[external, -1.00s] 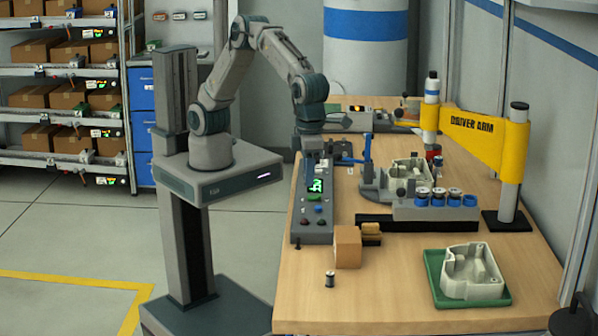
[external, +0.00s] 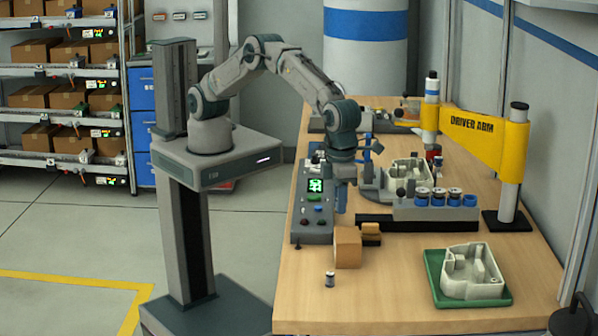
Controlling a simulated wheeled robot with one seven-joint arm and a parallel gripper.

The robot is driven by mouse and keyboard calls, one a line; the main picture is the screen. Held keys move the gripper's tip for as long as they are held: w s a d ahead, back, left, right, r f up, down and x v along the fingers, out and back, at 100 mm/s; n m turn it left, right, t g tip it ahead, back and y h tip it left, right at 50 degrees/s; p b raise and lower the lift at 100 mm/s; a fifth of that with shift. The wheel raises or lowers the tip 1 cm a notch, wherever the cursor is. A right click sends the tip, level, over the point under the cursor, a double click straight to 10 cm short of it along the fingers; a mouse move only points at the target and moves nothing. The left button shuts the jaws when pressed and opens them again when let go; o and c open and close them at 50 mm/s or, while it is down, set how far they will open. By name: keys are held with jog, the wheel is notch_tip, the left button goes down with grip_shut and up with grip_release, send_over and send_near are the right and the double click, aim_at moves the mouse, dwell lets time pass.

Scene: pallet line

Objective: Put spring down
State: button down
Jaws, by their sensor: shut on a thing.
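My gripper (external: 341,205) points straight down over the workbench, just right of the grey control box and behind the cardboard box. It is shut on the spring, which is too small and too covered by the fingers to make out here. How far the fingertips are above the bench is hard to tell.
A control box (external: 312,222) with a green display stands to the left, and a small cardboard box (external: 347,248) in front. A small cylinder (external: 330,280) stands near the bench's left edge. A grey rack (external: 433,214) holds several blue-ringed cylinders. A green tray (external: 434,270) carries a pale housing (external: 472,277). The front bench middle is clear.

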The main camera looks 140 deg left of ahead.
aim_at(342, 230)
jog(key=shift+w+a+f, duration=0.15)
jog(key=shift+w+a, duration=0.05)
jog(key=shift+f, duration=0.3)
notch_tip(342, 230, down, 3)
jog(key=shift+f+p, duration=0.1)
jog(key=shift+p, duration=0.7)
jog(key=shift+f, duration=0.2)
jog(key=shift+f, duration=0.1)
jog(key=shift+f, duration=0.15)
jog(key=c, duration=1.3)
grip_release()
jog(key=shift+c, duration=0.2)
